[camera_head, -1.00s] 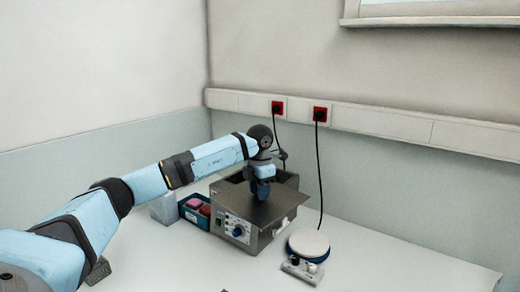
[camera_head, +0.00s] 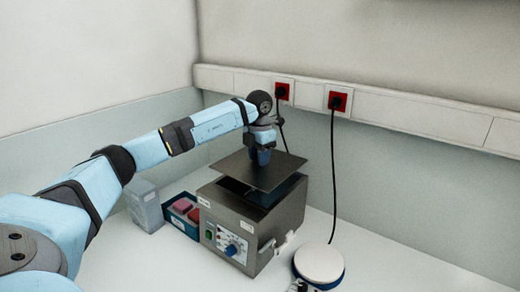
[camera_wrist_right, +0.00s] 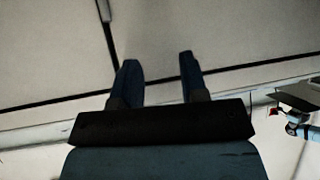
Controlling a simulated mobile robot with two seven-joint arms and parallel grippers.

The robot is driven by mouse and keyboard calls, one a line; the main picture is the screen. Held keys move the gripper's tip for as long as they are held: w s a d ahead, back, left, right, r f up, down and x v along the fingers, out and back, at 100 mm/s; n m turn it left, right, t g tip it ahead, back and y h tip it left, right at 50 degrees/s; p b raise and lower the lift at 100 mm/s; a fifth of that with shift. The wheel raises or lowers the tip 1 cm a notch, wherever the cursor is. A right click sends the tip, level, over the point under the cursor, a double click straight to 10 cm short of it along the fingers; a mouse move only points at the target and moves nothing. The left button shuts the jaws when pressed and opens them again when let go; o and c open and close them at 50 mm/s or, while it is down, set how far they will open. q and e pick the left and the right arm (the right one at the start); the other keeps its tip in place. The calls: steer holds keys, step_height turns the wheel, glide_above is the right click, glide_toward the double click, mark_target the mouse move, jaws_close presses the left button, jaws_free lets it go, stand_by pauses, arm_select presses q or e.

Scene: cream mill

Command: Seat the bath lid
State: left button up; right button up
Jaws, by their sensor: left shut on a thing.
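The bath lid (camera_head: 238,170) is a flat dark grey plate. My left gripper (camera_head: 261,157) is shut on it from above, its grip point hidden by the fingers. The lid is held above the open top of the metal bath (camera_head: 254,219), turned and shifted toward the back left of the rim. A dark gap shows between lid and bath at the front right. In the right wrist view, my right gripper (camera_wrist_right: 158,85) has its two fingers apart with nothing between them, facing wall and ceiling lines, away from the bath.
A blue tray (camera_head: 172,210) with pink items stands left of the bath, beside a clear grey box (camera_head: 145,205). A round white-topped device (camera_head: 319,263) stands at the front right. Black cables hang from red sockets (camera_head: 338,101).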

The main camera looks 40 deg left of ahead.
mark_target(259, 169)
arm_select(q)
steer(key=shift+w+a+r, duration=0.1)
steer(key=shift+d+f+b, duration=0.2)
steer(key=shift+f+b, duration=0.15)
steer(key=shift+b, duration=0.05)
steer(key=shift+f, duration=0.25)
step_height(259, 169, down, 3)
steer(key=shift+r+b, duration=0.1)
steer(key=shift+b, duration=1.15)
steer(key=shift+f, duration=0.3)
steer(key=shift+a, duration=0.1)
steer(key=shift+p, duration=0.45)
steer(key=shift+f, duration=0.45)
